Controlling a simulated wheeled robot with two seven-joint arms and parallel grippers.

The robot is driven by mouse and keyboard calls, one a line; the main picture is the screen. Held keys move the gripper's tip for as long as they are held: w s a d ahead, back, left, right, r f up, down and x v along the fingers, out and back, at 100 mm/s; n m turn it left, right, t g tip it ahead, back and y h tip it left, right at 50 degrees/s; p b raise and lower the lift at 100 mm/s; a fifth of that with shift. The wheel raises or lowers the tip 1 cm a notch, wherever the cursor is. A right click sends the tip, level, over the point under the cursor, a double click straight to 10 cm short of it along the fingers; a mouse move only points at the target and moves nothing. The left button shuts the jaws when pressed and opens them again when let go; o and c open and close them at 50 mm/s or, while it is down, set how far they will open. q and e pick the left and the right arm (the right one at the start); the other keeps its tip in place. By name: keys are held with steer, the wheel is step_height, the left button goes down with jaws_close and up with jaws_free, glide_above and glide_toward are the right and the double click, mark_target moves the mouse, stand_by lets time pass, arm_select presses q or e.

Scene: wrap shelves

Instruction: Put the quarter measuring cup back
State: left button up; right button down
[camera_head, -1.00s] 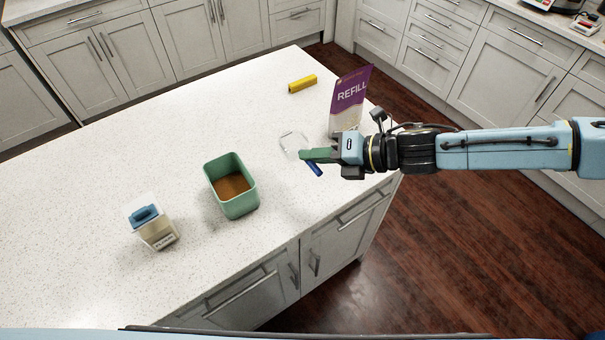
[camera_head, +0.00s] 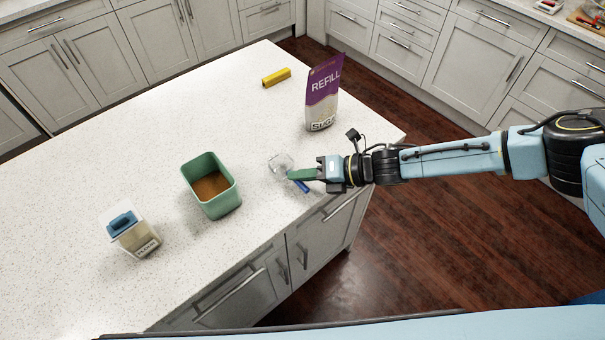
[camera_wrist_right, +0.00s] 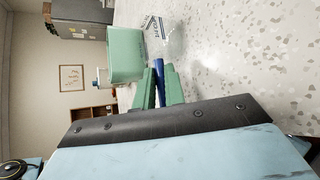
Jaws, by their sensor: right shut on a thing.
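My right gripper (camera_head: 294,175) is shut on the blue handle of a clear measuring cup (camera_head: 279,164), near the right part of the white counter. In the right wrist view the green fingers (camera_wrist_right: 158,90) close around the blue handle, and the clear cup (camera_wrist_right: 172,42) shows faintly beyond them. I cannot tell whether the cup touches the counter. The cup's size marking is not readable. My left gripper is not in view.
A green container (camera_head: 228,202) with brown contents stands left of the gripper. A blue-lidded canister (camera_head: 136,238) stands farther left. A purple refill bag (camera_head: 322,95) stands behind the gripper, and a yellow object (camera_head: 276,77) lies at the back. The counter's left side is clear.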

steer(key=c, duration=1.9)
jaws_free()
steer(key=shift+f, duration=0.15)
steer(key=o, duration=0.4)
steer(key=shift+r, duration=0.25)
steer(key=v, duration=1.2)
steer(key=shift+f, duration=0.1)
